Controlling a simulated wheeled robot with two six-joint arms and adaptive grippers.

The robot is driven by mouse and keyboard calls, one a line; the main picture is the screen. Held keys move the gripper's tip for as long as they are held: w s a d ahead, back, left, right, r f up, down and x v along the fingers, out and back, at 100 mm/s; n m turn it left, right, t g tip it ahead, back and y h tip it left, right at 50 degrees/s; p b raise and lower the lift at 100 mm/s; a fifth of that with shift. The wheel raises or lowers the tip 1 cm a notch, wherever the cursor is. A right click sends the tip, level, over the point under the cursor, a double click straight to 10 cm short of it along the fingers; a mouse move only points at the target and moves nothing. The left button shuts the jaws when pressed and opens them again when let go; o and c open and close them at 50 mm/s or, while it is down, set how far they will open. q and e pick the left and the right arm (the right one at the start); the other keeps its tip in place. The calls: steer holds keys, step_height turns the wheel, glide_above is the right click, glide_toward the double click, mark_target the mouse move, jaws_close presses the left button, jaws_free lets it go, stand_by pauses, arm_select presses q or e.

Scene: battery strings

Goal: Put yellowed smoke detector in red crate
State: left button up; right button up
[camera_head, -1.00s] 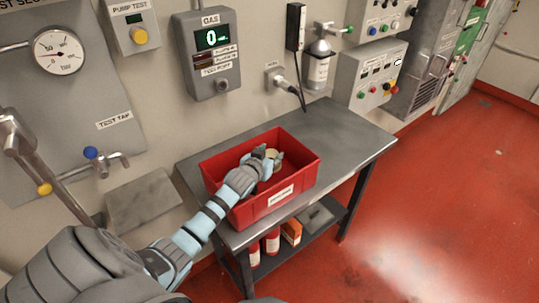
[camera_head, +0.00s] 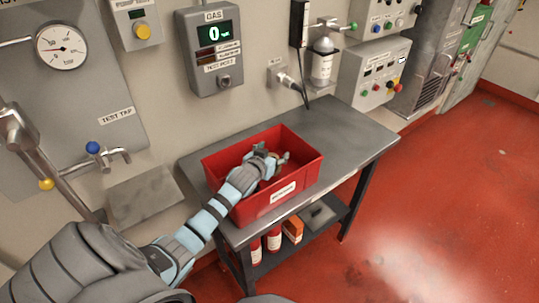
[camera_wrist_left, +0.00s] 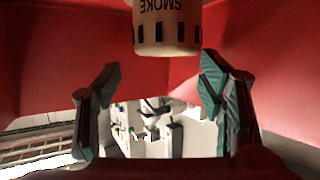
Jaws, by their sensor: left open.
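The red crate (camera_head: 280,202) stands on the grey table, and its red inner walls (camera_wrist_left: 285,60) fill much of the left wrist view. My left gripper (camera_head: 272,157) reaches into the crate with its fingers spread, and nothing shows between them in the head view. In the left wrist view the yellowed smoke detector (camera_wrist_left: 167,30), a cream cylinder marked SMOKE with dark slots, is at the top edge, partly cut off. It is apart from the open fingers. The detector is hidden in the head view. My right gripper is not in view.
The metal table (camera_head: 345,128) has free room right of the crate. A gas panel (camera_head: 210,60) and a cylinder (camera_head: 322,66) are on the wall behind.

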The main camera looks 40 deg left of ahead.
arm_select(q)
steer(key=r+p+v, duration=0.1)
steer(key=v, duration=0.7)
steer(key=shift+w, duration=0.2)
steer(key=shift+a+f, duration=0.1)
steer(key=shift+a, duration=0.05)
steer(key=shift+w, duration=0.1)
